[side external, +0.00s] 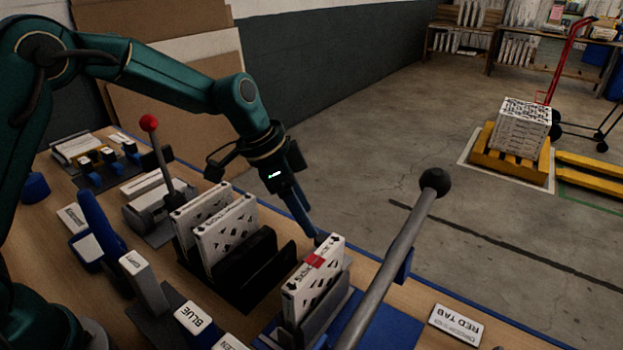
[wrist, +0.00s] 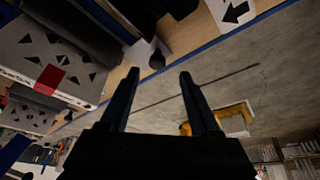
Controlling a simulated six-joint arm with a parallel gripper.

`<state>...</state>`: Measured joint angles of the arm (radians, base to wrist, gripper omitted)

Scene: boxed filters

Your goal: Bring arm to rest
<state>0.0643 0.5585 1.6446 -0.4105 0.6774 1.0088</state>
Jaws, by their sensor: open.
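My gripper (side external: 310,228) hangs at the end of my arm, behind the rack in the side view. Its fingers are apart in the wrist view (wrist: 159,76), with nothing between them. A white boxed filter with a red tab (side external: 312,278) stands in a grey holder (side external: 300,335). It shows at the left of the wrist view (wrist: 45,50), beside the fingers and apart from them. Two more white boxed filters (side external: 228,232) stand in a black slotted rack (side external: 243,290), with empty slots at its right.
A lever with a black knob (side external: 435,181) rises at front right. A red-knobbed lever (side external: 149,122) stands at back left. Labelled blocks (side external: 195,318) line the bench front. A "RED TAB" card (side external: 457,325) lies at right. Beyond the bench is open floor with a loaded yellow pallet (side external: 512,160).

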